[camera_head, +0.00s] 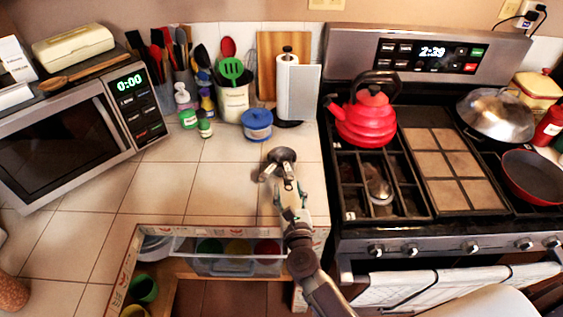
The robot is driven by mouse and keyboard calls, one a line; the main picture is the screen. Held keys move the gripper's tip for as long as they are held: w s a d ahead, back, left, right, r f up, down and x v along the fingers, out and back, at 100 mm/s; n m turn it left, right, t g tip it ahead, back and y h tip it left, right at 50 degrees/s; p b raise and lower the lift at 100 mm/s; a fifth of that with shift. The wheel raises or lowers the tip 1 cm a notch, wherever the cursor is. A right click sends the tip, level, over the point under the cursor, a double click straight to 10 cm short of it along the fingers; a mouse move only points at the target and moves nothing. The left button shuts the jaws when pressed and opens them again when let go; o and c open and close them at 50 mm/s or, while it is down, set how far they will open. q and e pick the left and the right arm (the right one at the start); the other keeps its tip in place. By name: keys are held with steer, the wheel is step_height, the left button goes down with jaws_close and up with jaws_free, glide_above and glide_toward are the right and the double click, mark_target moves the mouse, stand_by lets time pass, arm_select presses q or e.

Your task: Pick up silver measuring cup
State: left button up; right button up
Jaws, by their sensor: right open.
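A small round silver cup (282,155), which looks like the measuring cup, sits on the tiled counter near its right end, left of the stove. My right arm comes in from the bottom. Its gripper (280,177) is open, at the near side of the cup, with the fingers pointing at it. The fingers overlap the cup's near edge in the picture, so I cannot tell whether they touch it. The cup's handle is not clearly visible. My left gripper is not in view.
A blue lidded jar (257,125) and a paper towel holder (297,90) stand behind the cup. The stove (430,225) with a red kettle (366,118) is to the right. Counter tiles left of the cup are clear.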

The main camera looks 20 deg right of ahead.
mark_target(287, 178)
steer(key=shift+w+d+p, duration=0.25)
steer(key=shift+w+p, duration=0.05)
steer(key=shift+w, duration=0.4)
steer(key=w, duration=0.3)
steer(key=shift+w+d+f+p, duration=0.2)
steer(key=shift+d+f+p, duration=0.05)
steer(key=shift+p, duration=0.1)
steer(key=shift+w+f, duration=0.1)
steer(key=shift+w, duration=0.1)
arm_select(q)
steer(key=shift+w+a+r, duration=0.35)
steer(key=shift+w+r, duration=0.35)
arm_select(e)
steer(key=shift+s, duration=0.1)
steer(key=shift+c, duration=1)
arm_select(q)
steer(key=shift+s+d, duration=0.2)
arm_select(e)
jaws_close()
